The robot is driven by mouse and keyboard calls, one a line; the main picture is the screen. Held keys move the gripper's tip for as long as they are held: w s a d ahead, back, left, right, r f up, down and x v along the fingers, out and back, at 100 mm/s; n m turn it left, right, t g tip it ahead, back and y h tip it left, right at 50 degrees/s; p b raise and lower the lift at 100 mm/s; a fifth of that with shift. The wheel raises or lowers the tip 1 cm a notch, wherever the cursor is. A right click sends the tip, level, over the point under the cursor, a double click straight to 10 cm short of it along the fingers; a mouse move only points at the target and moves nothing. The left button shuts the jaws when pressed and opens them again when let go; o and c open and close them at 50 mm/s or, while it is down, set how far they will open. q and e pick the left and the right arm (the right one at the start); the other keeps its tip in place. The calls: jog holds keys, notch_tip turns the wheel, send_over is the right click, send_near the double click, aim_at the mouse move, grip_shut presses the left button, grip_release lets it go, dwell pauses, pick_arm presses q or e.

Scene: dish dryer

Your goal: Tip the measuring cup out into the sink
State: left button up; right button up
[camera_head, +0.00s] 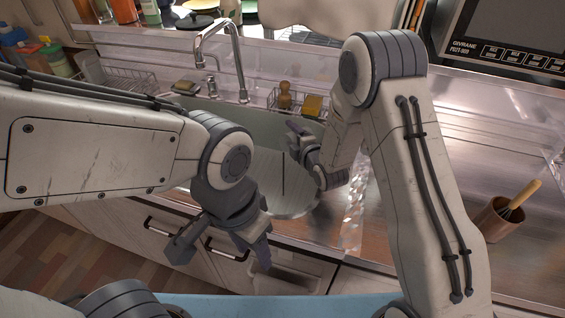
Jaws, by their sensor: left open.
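The sink (250,128) is set in the counter under a curved chrome faucet (240,65). A round grey disc-like thing (280,185) shows at its front; I cannot tell exactly what it is. I cannot make out a measuring cup for certain. My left gripper (222,248) is open and empty, pointing down in front of the cabinet doors, short of the sink. My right gripper (305,150) is over the right part of the sink, partly hidden by its own arm. I cannot tell whether its fingers are apart or hold anything.
A wire caddy with a brush (285,95) and a yellow sponge (313,105) sits at the sink's back edge. A brown cup (496,222) with a wooden handle stands on the right counter. A wire rack (130,80) is at the back left. The right counter has free room.

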aim_at(285, 135)
jog(key=shift+s+a+r+n+t+h+b, duration=0.2)
jog(key=shift+r+n+t+b, duration=0.55)
jog(key=shift+b, duration=0.9)
jog(key=shift+s+a+r+n+t+h+b, duration=0.1)
jog(key=shift+s+a+r+n+t+b, duration=0.2)
jog(key=shift+n+b, duration=1.1)
dwell(1.0)
jog(key=shift+s+a+r+n+t+b, duration=0.35)
jog(key=shift+n+t+b, duration=0.45)
jog(key=shift+b, duration=1)
jog(key=shift+s+a+r+n+t+b, duration=0.3)
jog(key=shift+n+b, duration=0.85)
jog(key=shift+b, duration=0.6)
dwell(0.4)
